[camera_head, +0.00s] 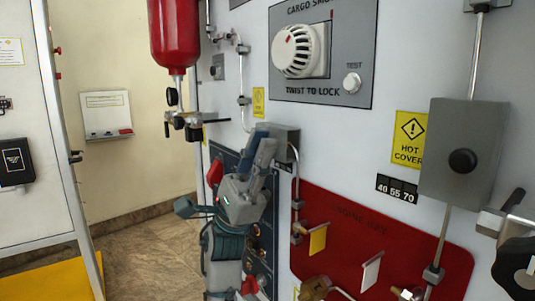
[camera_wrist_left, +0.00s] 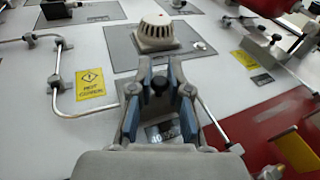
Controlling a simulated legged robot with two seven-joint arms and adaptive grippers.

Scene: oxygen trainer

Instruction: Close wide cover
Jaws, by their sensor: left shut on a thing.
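A grey box-shaped cover (camera_head: 284,143) sits on the white wall panel, below the smoke detector plate. My left gripper (camera_head: 263,145) reaches it from the left and partly hides it. In the left wrist view, the gripper's blue-padded fingers (camera_wrist_left: 159,72) are closed around a black knob (camera_wrist_left: 158,82) on this cover. How far the cover is slid or open cannot be told. A larger grey box (camera_head: 462,150) with a black knob is at the right, beside a yellow "HOT COVER" label (camera_head: 411,139). My right gripper is not in view.
A white smoke detector (camera_head: 298,50) juts out above the cover. Thin metal pipes (camera_head: 242,85) run beside it. A red panel (camera_head: 340,232) with hanging tags is below right. A red cylinder (camera_head: 173,35) hangs at upper left; open floor (camera_head: 150,255) lies at lower left.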

